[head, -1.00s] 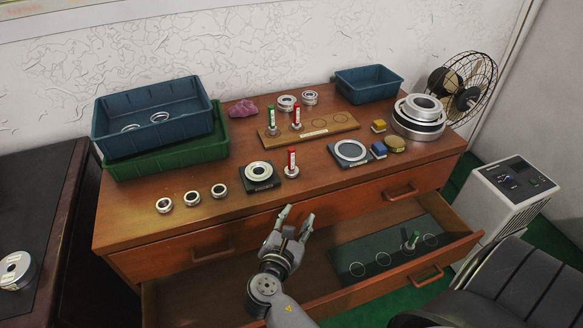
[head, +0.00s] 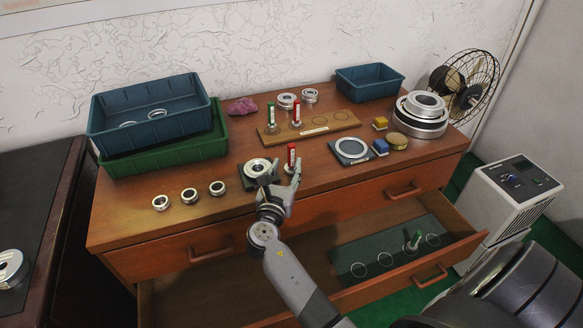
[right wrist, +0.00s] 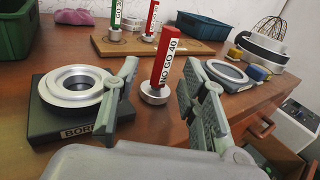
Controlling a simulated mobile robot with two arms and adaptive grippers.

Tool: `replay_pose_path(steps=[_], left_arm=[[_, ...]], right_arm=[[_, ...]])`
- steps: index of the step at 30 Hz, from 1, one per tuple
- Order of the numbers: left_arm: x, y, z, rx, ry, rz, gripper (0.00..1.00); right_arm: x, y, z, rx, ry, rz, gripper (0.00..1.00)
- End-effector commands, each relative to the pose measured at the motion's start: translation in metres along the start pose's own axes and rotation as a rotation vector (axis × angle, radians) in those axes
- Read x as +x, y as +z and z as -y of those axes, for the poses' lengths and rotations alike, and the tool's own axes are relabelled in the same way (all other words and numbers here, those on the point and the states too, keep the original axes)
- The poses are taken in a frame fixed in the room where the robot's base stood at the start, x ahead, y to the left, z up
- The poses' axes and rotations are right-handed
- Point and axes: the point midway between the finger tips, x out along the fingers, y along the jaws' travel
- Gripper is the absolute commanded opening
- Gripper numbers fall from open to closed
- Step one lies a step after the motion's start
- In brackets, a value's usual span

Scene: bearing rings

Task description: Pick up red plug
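A red plug (head: 291,157) with a metal base stands upright near the front of the wooden cabinet top. In the right wrist view this red plug (right wrist: 168,52) shows a "NO GO 40" label. My right gripper (head: 286,170) is open just in front of it. In the right wrist view the plug appears between the two spread fingers of the gripper (right wrist: 160,67), with no finger seen touching it. A second red plug (head: 297,112) stands on a wooden board farther back. My left gripper is not in view.
A dark block with a metal ring (right wrist: 76,92) is close to the left finger. A green plug (head: 271,116) stands on the wooden board (head: 335,120). Several small rings lie front left. A black pad with a ring (head: 352,150) is at right. The drawer (head: 310,277) below is open.

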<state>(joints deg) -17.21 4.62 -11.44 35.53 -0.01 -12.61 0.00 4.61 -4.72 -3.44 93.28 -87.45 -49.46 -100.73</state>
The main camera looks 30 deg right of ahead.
Motion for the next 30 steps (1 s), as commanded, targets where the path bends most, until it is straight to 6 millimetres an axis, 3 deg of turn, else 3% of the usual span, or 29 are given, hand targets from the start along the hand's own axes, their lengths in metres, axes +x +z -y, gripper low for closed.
replay_pose_path(steps=[14,22,30], left_arm=[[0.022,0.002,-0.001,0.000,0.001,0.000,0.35],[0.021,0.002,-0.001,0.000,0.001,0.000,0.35],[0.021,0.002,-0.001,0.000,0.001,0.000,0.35]], right_arm=[[0.053,-0.003,0.004,0.000,-0.001,0.000,0.39],[0.055,-0.001,0.004,0.000,0.000,0.000,0.39],[0.055,-0.001,0.004,0.000,0.000,-0.001,0.21]])
